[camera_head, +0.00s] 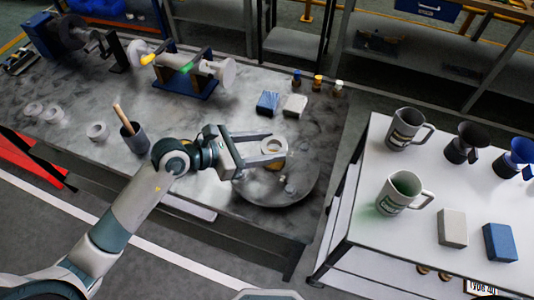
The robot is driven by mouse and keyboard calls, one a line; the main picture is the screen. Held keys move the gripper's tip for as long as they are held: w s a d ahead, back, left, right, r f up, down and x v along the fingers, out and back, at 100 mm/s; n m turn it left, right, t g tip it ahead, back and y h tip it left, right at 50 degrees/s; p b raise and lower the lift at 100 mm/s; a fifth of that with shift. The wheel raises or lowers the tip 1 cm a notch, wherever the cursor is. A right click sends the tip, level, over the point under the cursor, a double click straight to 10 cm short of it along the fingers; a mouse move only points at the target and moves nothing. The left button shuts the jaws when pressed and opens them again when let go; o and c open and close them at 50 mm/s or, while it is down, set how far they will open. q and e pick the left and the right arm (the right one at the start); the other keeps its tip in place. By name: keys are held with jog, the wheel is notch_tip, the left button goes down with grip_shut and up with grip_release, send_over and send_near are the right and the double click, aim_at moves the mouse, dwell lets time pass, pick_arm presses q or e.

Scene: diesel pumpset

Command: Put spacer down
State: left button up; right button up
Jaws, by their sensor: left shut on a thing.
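A pale ring-shaped spacer (273,146) is in the jaws of my left gripper (272,149), in the middle of the head view. The gripper is shut on the spacer and is seen above or over a round grey plate (305,190) at the bench's right front corner. I cannot tell whether the spacer touches anything below it. Other similar rings stand on the left part of the bench, one near the cup (97,131) and others further left (52,113). My right gripper is not in view.
A dark cup with a wooden-handled tool (134,138) stands left of my arm. Blue (267,103) and white (295,105) blocks and small bottles (318,82) stand behind the plate. A shaft on a blue stand (187,80) is at the back. A white table with mugs (399,192) is right.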

pick_arm(q)
notch_tip(320, 180, down, 3)
jog(key=shift+f+p, duration=0.2)
jog(key=shift+p, duration=0.35)
jog(key=shift+f, duration=0.25)
jog(key=shift+f, duration=0.25)
jog(key=o, duration=1.1)
jog(key=shift+r, duration=0.1)
